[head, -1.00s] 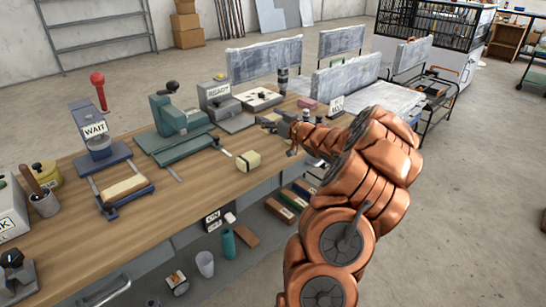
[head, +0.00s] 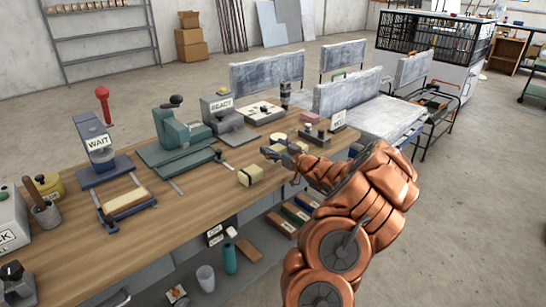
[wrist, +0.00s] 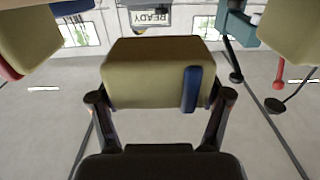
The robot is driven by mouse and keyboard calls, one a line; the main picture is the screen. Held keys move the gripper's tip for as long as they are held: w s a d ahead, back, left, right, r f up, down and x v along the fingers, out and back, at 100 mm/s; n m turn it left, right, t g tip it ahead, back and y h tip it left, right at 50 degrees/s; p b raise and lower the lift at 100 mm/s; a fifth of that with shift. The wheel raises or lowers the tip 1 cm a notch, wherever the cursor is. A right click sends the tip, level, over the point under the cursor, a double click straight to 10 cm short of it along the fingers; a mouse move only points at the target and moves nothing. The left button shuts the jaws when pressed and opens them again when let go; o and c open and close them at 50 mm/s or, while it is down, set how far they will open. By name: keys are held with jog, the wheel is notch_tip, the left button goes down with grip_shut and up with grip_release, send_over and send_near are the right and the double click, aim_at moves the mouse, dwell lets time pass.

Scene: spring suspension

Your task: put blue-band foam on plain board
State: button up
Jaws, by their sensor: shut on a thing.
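The blue-band foam (wrist: 150,75) is a beige block with a dark blue band near its right side in the wrist view. My gripper (wrist: 162,105) is shut on it, with one finger at each side. In the head view my gripper (head: 272,152) is over the right part of the bench; I cannot make out the held foam there. Another yellowish foam block (head: 252,174) stands on the bench just left of and below the gripper. I cannot tell which surface is the plain board.
On the wooden bench (head: 190,205) are a teal press (head: 180,135), a fixture marked READY (head: 222,105) and one marked WAIT (head: 97,142). A foam with a red band (wrist: 20,50) and another foam (wrist: 290,30) flank the held one. Bare wood lies at the bench's front.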

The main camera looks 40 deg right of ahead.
jog(key=shift+f, duration=1.7)
jog(key=shift+f, duration=0.2)
jog(key=o, duration=0.9)
